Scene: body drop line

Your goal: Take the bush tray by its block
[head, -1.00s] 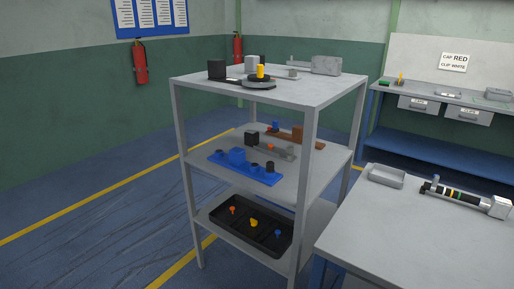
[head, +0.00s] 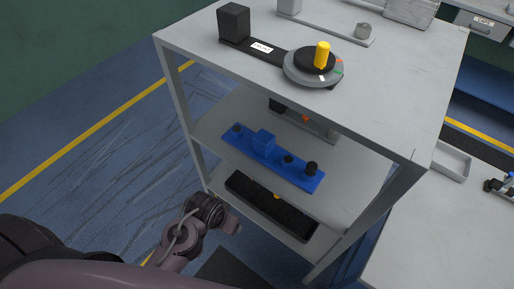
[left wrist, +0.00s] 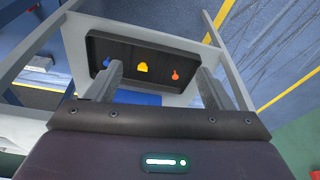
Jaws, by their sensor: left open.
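My right gripper is not in view.
A black tray (left wrist: 120,41) with blue, yellow and orange pieces lies on the bottom shelf. The top shelf (head: 405,105) carries a dial with a yellow knob (head: 322,54) and a black block (head: 234,22). The rack's posts frame the shelves. A grey table (head: 440,225) stands right.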

